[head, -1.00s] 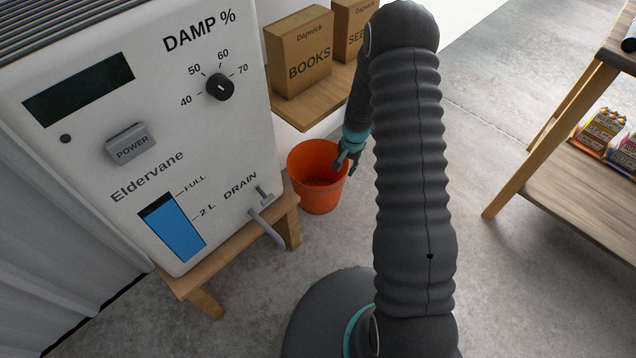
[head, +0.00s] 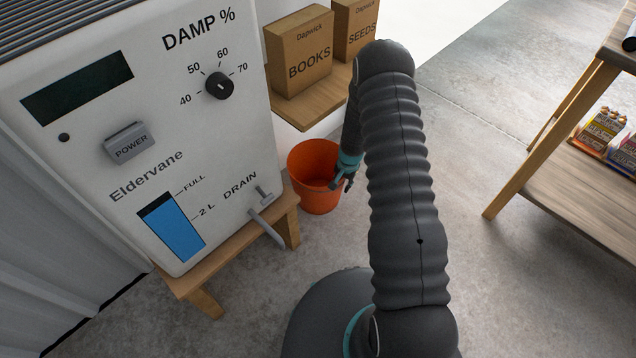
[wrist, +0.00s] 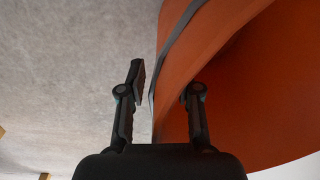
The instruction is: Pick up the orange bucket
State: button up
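The orange bucket (head: 315,200) stands upright on the concrete floor, just right of the wooden stand under the machine. My gripper (head: 344,182) is at the bucket's right-hand rim, pointing down. In the wrist view the bucket (wrist: 250,115) fills the right side, with a grey strip along its edge. There my gripper (wrist: 166,88) is open, its left finger outside the bucket wall and its right finger over the inner side. The wall lies between the fingers, and I see a gap on the left finger's side. The bucket's far bottom is partly in shadow.
A white Eldervane machine (head: 90,160) on a wooden stand (head: 290,228) is close left of the bucket. Cardboard boxes (head: 300,62) sit on a low wooden shelf (head: 318,103) behind it. A wooden rack (head: 570,180) stands at right. The floor between is clear.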

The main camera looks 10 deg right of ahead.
grip_shut()
jog(key=shift+r, duration=0.1)
dwell(0.3)
